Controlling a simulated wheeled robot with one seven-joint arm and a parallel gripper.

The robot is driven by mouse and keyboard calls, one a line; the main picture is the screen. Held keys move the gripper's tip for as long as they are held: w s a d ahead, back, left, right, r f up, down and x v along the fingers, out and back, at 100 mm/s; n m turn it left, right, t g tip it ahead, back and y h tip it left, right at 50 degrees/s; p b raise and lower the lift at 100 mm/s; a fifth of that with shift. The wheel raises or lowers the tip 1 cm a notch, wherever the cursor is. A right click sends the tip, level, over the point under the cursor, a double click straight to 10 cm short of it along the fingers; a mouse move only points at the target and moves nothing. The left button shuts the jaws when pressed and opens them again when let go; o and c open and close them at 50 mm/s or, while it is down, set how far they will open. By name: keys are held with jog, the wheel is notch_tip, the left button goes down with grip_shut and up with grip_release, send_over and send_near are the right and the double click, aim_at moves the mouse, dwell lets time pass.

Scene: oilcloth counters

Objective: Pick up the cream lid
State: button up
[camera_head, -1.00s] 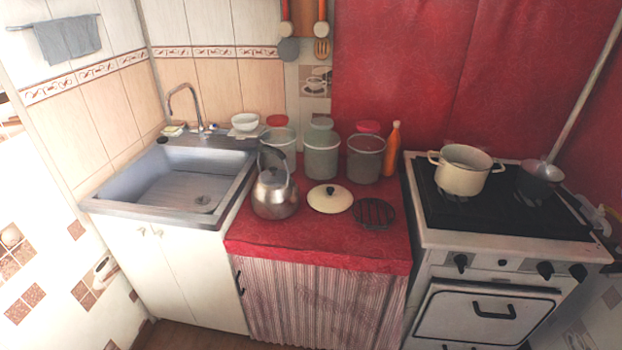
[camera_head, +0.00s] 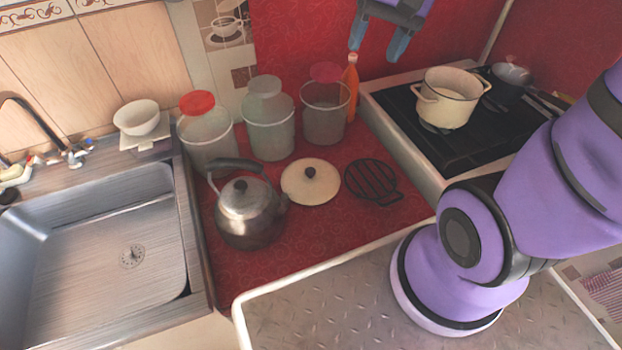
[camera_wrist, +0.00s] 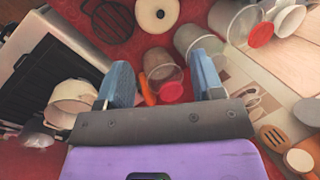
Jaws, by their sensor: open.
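The cream lid (camera_head: 311,183), round with a dark knob, lies flat on the red counter between the kettle and a black trivet. It also shows at the top of the wrist view (camera_wrist: 157,12). My gripper (camera_head: 378,52) is open and empty, raised high at the back above the orange bottle and the canisters, well apart from the lid. In the wrist view its blue fingers (camera_wrist: 162,82) stand wide apart.
A steel kettle (camera_head: 246,212) stands left of the lid, a black trivet (camera_head: 372,181) right of it. Lidded canisters (camera_head: 268,132) and an orange bottle (camera_head: 351,86) stand behind. A cream pot (camera_head: 446,98) sits on the stove; a sink (camera_head: 95,245) is at left.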

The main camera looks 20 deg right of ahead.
jog(key=w+d+f+m+g+y, duration=0.1)
jog(key=w+f+m+y, duration=0.2)
jog(key=w+f, duration=0.35)
jog(key=w+f+m+g+y, duration=0.2)
jog(key=w+f+m, duration=0.1)
jog(key=f, duration=0.7)
jog(key=m+t+y, duration=0.3)
jog(key=m+y, duration=0.2)
jog(key=m, duration=0.3)
send_near(313, 170)
jog(key=w+r, duration=0.1)
jog(key=shift+w+d+f, duration=0.1)
jog(key=shift+d+f, duration=0.15)
jog(key=shift+d, duration=0.1)
jog(key=shift+a+f, duration=0.2)
jog(key=shift+a, duration=0.1)
jog(key=x, duration=0.4)
jog(key=shift+a+f, duration=0.1)
jog(key=shift+a, duration=0.25)
jog(key=shift+s+x, duration=0.2)
jog(key=shift+x, duration=0.7)
jog(key=shift+s+x, duration=0.15)
jog(key=shift+x, duration=0.7)
jog(key=shift+s+x, duration=0.2)
jog(key=shift+x, duration=0.7)
jog(key=shift+f, duration=0.1)
